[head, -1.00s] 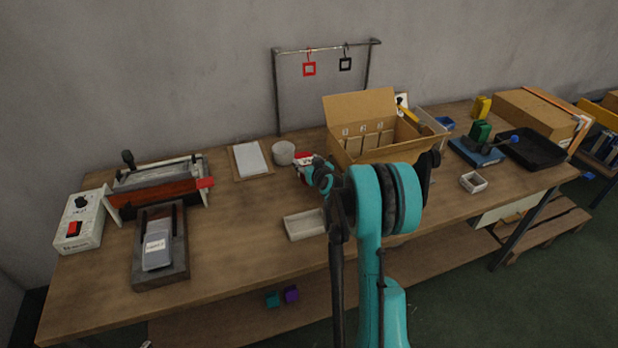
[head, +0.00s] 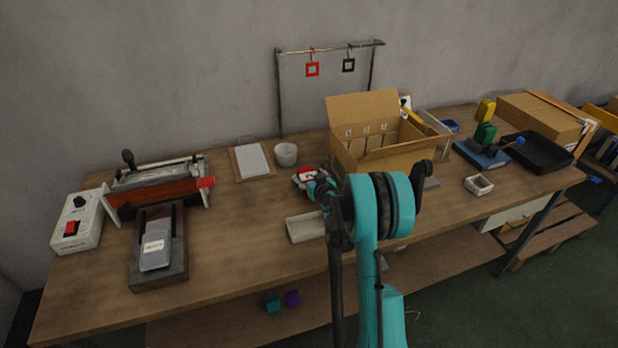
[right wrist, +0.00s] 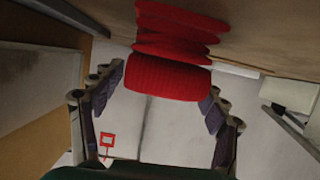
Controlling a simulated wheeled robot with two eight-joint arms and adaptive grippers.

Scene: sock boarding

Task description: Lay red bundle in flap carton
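The red bundle (head: 303,177) is held above the table, left of the flap carton. In the right wrist view the folded red bundle (right wrist: 168,80) sits between the two fingers of my right gripper (right wrist: 163,90), with a pad against each side. In the head view my right gripper (head: 318,186) is partly hidden by its own arm. The flap carton (head: 395,160) stands open at the back of the table, its back flap (head: 362,106) raised. Several beige labelled pieces show inside. My left gripper is not in view.
A shallow pale tray (head: 303,228) lies just in front of the bundle. A rail with hanging squares (head: 330,49) rises behind the carton. The table middle-left is clear.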

